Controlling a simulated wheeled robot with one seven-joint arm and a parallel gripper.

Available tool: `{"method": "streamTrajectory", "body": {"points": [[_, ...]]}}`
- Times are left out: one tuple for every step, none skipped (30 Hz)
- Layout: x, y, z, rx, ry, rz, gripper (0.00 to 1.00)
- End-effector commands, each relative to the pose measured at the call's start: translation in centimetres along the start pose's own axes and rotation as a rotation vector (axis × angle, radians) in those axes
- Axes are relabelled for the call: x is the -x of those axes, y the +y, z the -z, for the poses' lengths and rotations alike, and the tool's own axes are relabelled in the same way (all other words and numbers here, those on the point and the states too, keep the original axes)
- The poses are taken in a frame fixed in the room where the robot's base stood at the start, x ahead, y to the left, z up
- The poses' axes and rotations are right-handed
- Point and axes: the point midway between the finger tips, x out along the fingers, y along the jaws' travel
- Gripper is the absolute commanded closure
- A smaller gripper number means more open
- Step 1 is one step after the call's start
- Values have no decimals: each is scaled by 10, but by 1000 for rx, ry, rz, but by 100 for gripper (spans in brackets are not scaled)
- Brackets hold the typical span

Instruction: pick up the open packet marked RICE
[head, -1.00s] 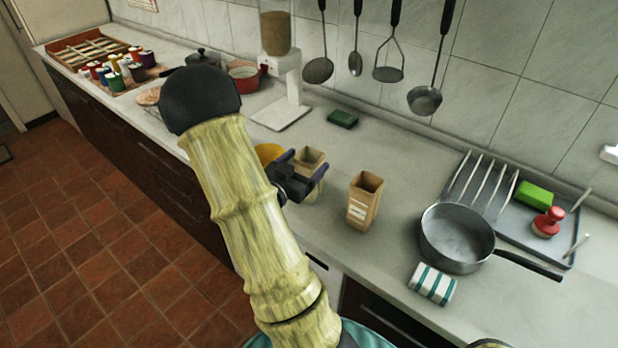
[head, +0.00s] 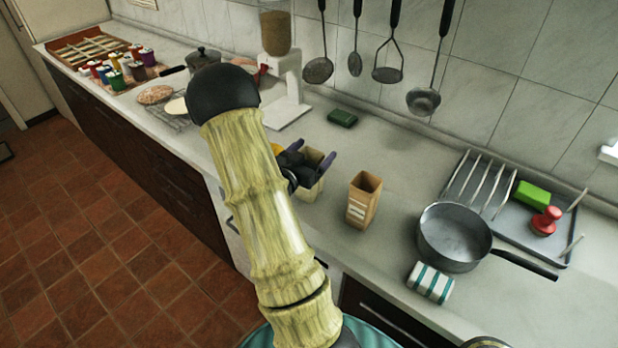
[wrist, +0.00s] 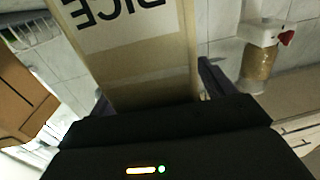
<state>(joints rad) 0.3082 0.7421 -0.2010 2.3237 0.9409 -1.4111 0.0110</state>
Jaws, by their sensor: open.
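The packet marked RICE (wrist: 145,60) fills the middle of the wrist view, its label upside down there. In the head view the tan packet (head: 309,188) stands on the counter, partly hidden by my gripper (head: 306,158). My gripper is open, with one finger on each side of the packet; I cannot tell whether they touch it. In the wrist view the fingers (wrist: 155,90) show at the packet's two sides. A second open tan packet (head: 364,203) stands apart to the right; its label is too small to read.
A grey saucepan (head: 453,238) and a striped cloth (head: 431,282) lie to the right, by a tray (head: 497,205). A dispenser (head: 283,75) stands behind, near a green block (head: 342,118). Utensils hang on the wall. Counter between the second packet and saucepan is clear.

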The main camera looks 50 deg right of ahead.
Motion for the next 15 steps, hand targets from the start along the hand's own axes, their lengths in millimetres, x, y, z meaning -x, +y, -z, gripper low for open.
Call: {"method": "streamTrajectory", "body": {"points": [[0, 0, 0, 0, 0, 0, 18], [0, 0, 0, 0, 0, 0, 18], [0, 0, 0, 0, 0, 0, 24], [0, 0, 0, 0, 0, 0, 30], [0, 0, 0, 0, 0, 0, 36], [0, 0, 0, 0, 0, 0, 44], [0, 0, 0, 0, 0, 0, 50], [0, 0, 0, 0, 0, 0, 55], [0, 0, 0, 0, 0, 0, 63], [0, 0, 0, 0, 0, 0, 69], [0, 0, 0, 0, 0, 0, 75], [0, 0, 0, 0, 0, 0, 83], [0, 0, 0, 0, 0, 0, 89], [0, 0, 0, 0, 0, 0, 95], [0, 0, 1, -1, 2, 0, 95]]}}
